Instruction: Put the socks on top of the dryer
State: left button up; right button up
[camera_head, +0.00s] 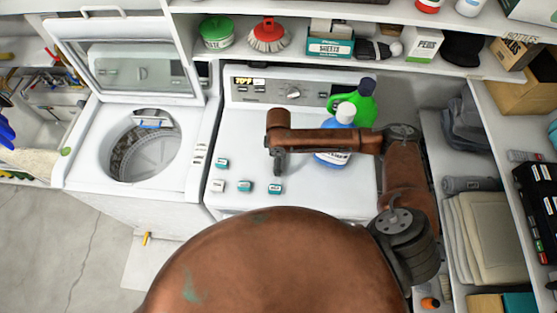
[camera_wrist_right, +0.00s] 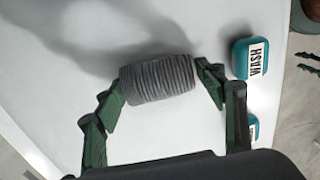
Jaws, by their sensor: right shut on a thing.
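The socks (camera_wrist_right: 158,80) are a grey, ribbed roll between the two green fingers of my right gripper (camera_wrist_right: 160,88) in the right wrist view. The gripper is shut on them, one finger against each end. In the head view my right arm reaches over the white dryer top (camera_head: 320,190), and its gripper (camera_head: 279,162) is above the middle of it. The socks cannot be made out clearly there. A dark shadow lies on the white surface in the wrist view; whether the socks touch the surface I cannot tell. My left gripper is not in view.
Several small teal and white boxes (camera_head: 246,187) stand on the dryer's left part. A blue bottle (camera_head: 333,157) and a green bottle (camera_head: 366,104) stand at its back right. An open washer (camera_head: 140,150) is on the left. A stocked shelf (camera_head: 385,72) runs above.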

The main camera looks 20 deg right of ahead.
jog(key=shift+f, duration=0.1)
jog(key=o, duration=1.2)
jog(key=shift+c, duration=0.2)
notch_tip(320, 180, up, 12)
jog(key=b, duration=0.1)
jog(key=shift+r, duration=0.2)
